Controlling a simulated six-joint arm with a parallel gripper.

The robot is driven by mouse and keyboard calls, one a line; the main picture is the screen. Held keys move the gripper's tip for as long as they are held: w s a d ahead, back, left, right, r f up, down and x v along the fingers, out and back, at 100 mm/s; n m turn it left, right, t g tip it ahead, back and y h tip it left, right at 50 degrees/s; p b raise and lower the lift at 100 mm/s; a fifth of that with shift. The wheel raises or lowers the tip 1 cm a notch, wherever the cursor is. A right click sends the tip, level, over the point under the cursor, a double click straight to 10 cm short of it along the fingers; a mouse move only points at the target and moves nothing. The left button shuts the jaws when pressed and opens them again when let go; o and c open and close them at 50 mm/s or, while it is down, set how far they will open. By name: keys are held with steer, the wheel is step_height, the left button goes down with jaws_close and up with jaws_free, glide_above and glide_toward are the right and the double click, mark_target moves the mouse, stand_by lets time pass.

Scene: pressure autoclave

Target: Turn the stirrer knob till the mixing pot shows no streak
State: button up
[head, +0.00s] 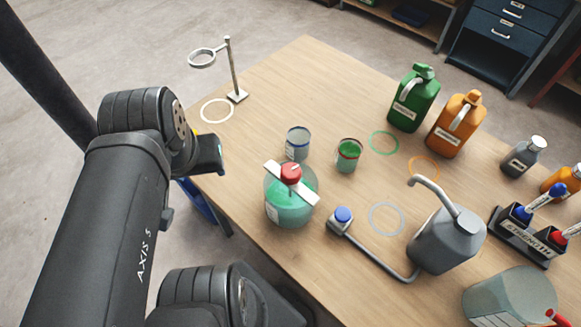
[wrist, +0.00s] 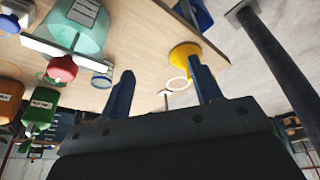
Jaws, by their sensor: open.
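The mixing pot (head: 291,208) is a clear round vessel of teal-green liquid near the table's front edge. A white bar (head: 306,193) crosses its top, with the red stirrer knob (head: 290,173) at the middle. I cannot make out a clear streak in the liquid. In the wrist view the pot (wrist: 80,22) and red knob (wrist: 62,69) are at the upper left. My gripper (wrist: 161,66) is open and empty, its two dark blue fingers apart. It is away from the knob; in the head view my arm largely hides it, left of the pot.
A ring stand (head: 236,95) is at the back left. Green (head: 412,100) and orange (head: 456,125) jugs and a grey bottle with a spout (head: 447,240) stand rightward. A yellow object (wrist: 186,58) lies beyond my fingers.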

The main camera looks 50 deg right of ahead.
steer(key=s+d+r+m+g+y, duration=0.1)
steer(key=s+d+r+m, duration=0.1)
steer(key=d+r, duration=0.2)
steer(key=s+d+r+m+g, duration=0.1)
steer(key=s+d+r+m, duration=0.1)
steer(key=d+r, duration=0.15)
step_height(320, 180, up, 4)
steer(key=m+g+y, duration=0.1)
steer(key=m, duration=0.1)
glide_above(290, 170)
step_height(290, 170, down, 17)
steer(key=shift+r, duration=0.1)
steer(key=c, duration=1)
